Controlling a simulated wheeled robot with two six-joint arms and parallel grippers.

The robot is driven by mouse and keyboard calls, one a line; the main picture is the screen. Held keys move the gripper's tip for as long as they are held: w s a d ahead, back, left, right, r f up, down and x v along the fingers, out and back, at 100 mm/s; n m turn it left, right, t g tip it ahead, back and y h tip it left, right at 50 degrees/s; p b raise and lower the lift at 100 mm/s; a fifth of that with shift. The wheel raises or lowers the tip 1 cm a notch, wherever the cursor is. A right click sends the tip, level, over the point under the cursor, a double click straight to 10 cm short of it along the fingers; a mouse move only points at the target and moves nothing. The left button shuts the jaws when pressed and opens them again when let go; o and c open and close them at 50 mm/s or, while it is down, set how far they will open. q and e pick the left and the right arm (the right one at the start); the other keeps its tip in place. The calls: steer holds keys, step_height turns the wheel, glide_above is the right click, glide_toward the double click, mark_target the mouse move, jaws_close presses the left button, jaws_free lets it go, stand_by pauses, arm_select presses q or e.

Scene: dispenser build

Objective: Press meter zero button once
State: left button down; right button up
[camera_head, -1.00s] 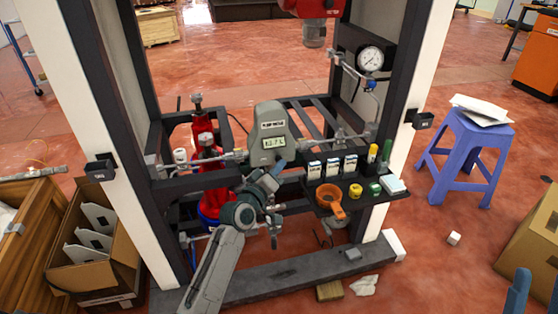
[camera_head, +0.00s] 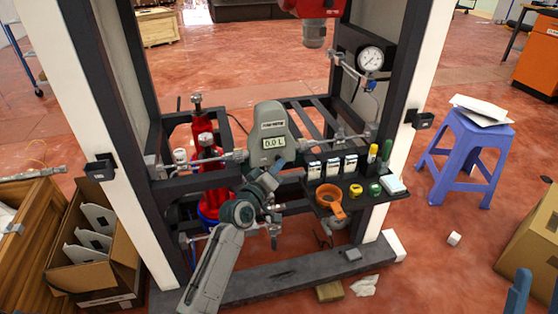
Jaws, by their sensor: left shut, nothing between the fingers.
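My left gripper (camera_head: 278,168) is shut and empty, just below and in front of the meter's display. Its fingertips are small in view, and I cannot tell whether they touch the meter. The zero button is not distinguishable; the gripper may hide it.
A dark shelf right of the meter holds several small boxes (camera_head: 332,166), an orange funnel-like piece (camera_head: 331,200) and a yellow item (camera_head: 356,190). A pressure gauge (camera_head: 370,59) hangs above. Red cylinders (camera_head: 203,140) stand at left, with pipes crossing the frame. A purple stool (camera_head: 466,145) stands at right.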

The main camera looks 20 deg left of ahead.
arm_select(q)
steer(key=shift+s+d, duration=0.4)
steer(key=shift+s, duration=0.3)
steer(key=shift+p, duration=0.3)
steer(key=shift+s+d+p, duration=0.2)
steer(key=shift+s+d, duration=0.55)
steer(key=shift+s, duration=0.3)
steer(key=shift+s+d+p, duration=0.2)
steer(key=shift+s+d, duration=0.5)
steer(key=shift+s, duration=0.35)
